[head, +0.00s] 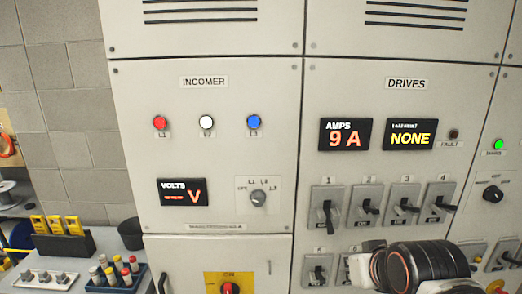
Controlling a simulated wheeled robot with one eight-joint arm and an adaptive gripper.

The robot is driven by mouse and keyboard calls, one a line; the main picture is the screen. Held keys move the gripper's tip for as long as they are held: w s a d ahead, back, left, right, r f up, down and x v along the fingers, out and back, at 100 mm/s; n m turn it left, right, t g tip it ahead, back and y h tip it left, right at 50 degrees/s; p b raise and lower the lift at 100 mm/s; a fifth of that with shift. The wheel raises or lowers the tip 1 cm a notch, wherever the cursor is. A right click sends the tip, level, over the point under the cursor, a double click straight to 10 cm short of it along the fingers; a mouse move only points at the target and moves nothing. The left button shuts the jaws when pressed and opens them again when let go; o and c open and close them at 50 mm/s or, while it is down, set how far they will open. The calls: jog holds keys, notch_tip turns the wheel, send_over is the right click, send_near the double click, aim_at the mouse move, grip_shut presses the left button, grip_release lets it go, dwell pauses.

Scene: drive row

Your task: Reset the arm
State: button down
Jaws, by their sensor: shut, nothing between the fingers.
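Part of my arm shows at the lower right of the head view, a black rounded joint with thin orange rings and pale links beside it. It stands in front of the lower drives panel (330,205) and hides part of the lower switch row. I cannot make out my gripper or its fingertips in this view. No thing is seen held.
The incomer panel (225,140) has three lamps, a volts display (182,192) and a rotary knob (258,197). Numbered lever switches (366,208) line the drives panel. At left are a dark bin (131,234), yellow devices (57,225) and a blue tray (115,281).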

jog(key=s+f+b, duration=0.3)
jog(key=f+b, duration=0.4)
jog(key=f, duration=0.2)
jog(key=s+f+g+b, duration=0.1)
jog(key=s+f+b, duration=0.3)
jog(key=f+b, duration=0.3)
notch_tip(320, 180, down, 2)
jog(key=shift+s+a+g, duration=0.15)
jog(key=shift+g, duration=0.15)
jog(key=shift+a, duration=0.15)
